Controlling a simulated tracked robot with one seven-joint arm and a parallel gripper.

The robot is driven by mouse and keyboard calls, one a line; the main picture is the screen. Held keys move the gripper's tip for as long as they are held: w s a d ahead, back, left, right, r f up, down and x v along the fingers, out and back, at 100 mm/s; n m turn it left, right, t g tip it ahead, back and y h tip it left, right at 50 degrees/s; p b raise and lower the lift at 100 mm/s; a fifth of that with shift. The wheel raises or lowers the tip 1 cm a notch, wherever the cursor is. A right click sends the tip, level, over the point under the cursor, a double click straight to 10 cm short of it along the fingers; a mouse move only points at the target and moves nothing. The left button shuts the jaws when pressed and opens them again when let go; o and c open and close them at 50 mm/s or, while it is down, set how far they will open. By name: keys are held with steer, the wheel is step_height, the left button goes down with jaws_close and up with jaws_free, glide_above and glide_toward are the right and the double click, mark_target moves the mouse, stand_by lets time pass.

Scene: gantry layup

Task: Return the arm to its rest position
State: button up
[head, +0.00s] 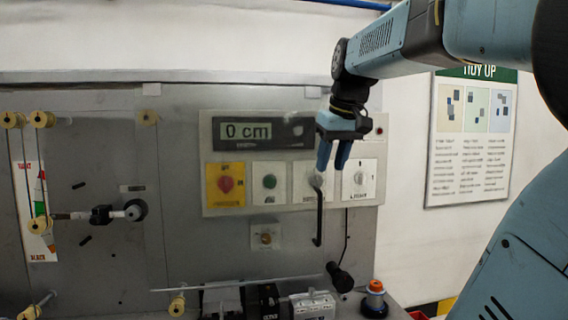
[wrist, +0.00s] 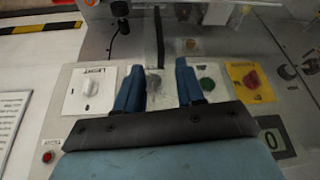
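My arm reaches in from the upper right in the head view. My gripper (head: 334,162) points down in front of the grey control panel (head: 208,140). Its two blue fingers are apart and nothing is held between them. In the wrist view my gripper (wrist: 157,76) has a clear gap between its fingers. The plate with the black lever (head: 319,218) shows through that gap, and the lever (wrist: 159,38) runs away from it. I cannot tell how far the fingertips are from the panel.
The panel carries a display (head: 246,131) reading "0 cm", a red knob (head: 226,184), a green button (head: 269,182) and a white rotary switch (head: 359,179). Yellow rollers (head: 42,119) are at left. An orange-topped spool (head: 376,290) stands below. A poster (head: 474,135) hangs at right.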

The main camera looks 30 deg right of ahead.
steer(key=s+a+f, duration=0.4)
steer(key=a+f, duration=0.4)
steer(key=f, duration=0.1)
steer(key=s+a+f+t, duration=0.1)
steer(key=s+a+f, duration=0.3)
steer(key=a+f, duration=0.4)
step_height(320, 180, down, 2)
steer(key=shift+s+a+f+n, duration=0.1)
steer(key=shift+s+a+n, duration=0.05)
steer(key=shift+s+n, duration=0.25)
stand_by(1.0)
